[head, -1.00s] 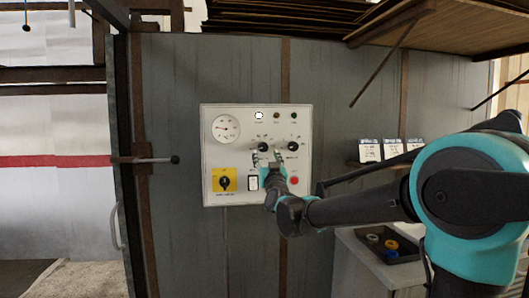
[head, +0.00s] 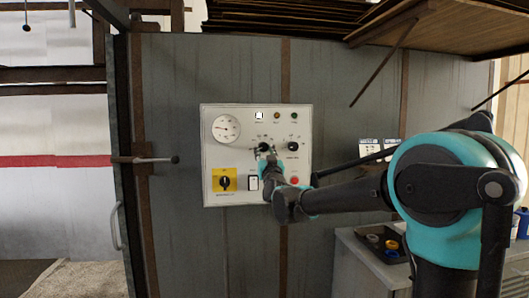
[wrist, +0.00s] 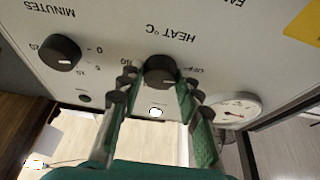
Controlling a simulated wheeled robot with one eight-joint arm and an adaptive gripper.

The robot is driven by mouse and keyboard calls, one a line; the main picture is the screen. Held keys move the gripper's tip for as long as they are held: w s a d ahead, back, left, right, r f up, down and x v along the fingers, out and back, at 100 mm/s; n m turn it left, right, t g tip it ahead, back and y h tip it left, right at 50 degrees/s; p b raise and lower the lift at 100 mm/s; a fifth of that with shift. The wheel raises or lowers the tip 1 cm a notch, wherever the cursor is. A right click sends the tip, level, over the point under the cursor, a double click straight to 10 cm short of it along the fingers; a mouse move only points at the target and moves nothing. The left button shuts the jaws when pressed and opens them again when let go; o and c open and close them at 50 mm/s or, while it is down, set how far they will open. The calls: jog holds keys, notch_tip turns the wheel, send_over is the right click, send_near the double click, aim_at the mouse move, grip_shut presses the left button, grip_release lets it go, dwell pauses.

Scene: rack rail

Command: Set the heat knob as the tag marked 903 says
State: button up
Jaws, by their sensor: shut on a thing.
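The heat knob (wrist: 160,68) is a black round knob below the upside-down "HEAT °C" print in the wrist view. My gripper (wrist: 159,82) has one finger on each side of it and is shut on it. In the head view the knob (head: 263,147) sits on the white control panel (head: 242,112), with my gripper (head: 267,157) at it from below. White tags (head: 370,150) stand on the wall to the right, partly hidden by my arm. Their print is too small to read. The knob's exact setting cannot be read.
A black minutes knob (wrist: 61,52) lies beside the heat knob. The panel also has a dial gauge (head: 226,128), a yellow-plated switch (head: 224,181) and a red button (head: 294,181). A door handle bar (head: 150,160) juts out at left. A dark tray (head: 388,250) sits at lower right.

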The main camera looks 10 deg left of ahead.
jog(key=shift+c, duration=0.9)
jog(key=shift+a+m, duration=0.1)
jog(key=shift+m, duration=0.4)
jog(key=m+h, duration=0.3)
jog(key=m, duration=0.2)
jog(key=shift+s+a, duration=0.1)
jog(key=shift+a, duration=0.05)
jog(key=m+h, duration=0.1)
jog(key=m, duration=0.1)
jog(key=m+h, duration=0.1)
jog(key=m, duration=0.2)
jog(key=shift+a+r+h, duration=0.1)
jog(key=shift+h, duration=0.3)
jog(key=m+g+h, duration=0.1)
jog(key=m, duration=0.3)
jog(key=shift+a+r+m, duration=0.1)
jog(key=shift+m, duration=0.3)
jog(key=shift+r+m+g+h, duration=0.1)
jog(key=shift+m+g+h, duration=0.35)
jog(key=shift+m, duration=0.7)
jog(key=shift+m+g+h, duration=0.25)
jog(key=shift+m+g, duration=0.3)
jog(key=shift+m, duration=0.6)
